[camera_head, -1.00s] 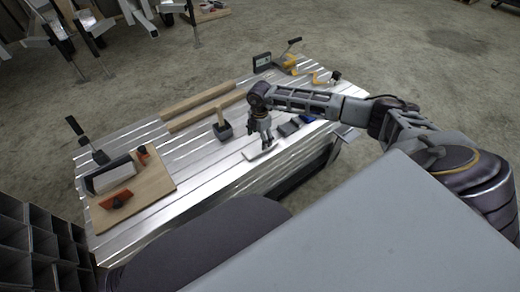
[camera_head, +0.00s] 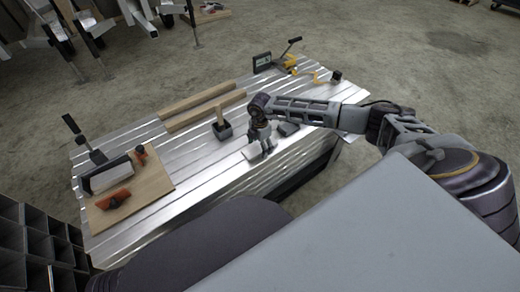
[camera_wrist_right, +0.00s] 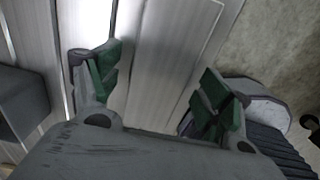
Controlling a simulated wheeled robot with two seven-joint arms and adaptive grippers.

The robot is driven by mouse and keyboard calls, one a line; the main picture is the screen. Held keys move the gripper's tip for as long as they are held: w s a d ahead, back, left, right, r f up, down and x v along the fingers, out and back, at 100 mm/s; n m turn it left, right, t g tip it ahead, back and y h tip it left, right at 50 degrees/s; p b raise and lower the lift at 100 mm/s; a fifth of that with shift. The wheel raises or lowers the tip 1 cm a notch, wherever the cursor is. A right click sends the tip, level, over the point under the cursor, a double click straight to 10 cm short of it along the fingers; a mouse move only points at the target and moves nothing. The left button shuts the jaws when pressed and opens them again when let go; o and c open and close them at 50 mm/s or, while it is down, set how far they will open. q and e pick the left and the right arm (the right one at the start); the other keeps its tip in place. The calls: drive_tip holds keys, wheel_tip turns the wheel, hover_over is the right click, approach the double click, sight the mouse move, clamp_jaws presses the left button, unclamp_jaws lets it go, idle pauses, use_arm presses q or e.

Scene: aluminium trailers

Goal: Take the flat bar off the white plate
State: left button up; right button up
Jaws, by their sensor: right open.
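The pale plate (camera_head: 250,153) lies near the front edge of the metal trailer bed, partly hidden by my right gripper. My right gripper (camera_head: 266,150) points down at the plate's right part, with its jaws apart. In the right wrist view its two green-padded fingers (camera_wrist_right: 160,66) stand open over a pale flat metal surface (camera_wrist_right: 175,45), with nothing clearly held. I cannot make out the flat bar as separate from the plate and the bed in either view. My left gripper is out of view.
Wooden planks (camera_head: 195,105) lie behind. A wooden board (camera_head: 150,185) with orange-based tools is at left. Clamps (camera_head: 290,58) stand at the far end.

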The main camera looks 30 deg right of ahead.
idle(0.3)
drive_tip(key=shift+c, duration=1)
drive_tip(key=shift+r, duration=0.1)
drive_tip(key=c, duration=1.3)
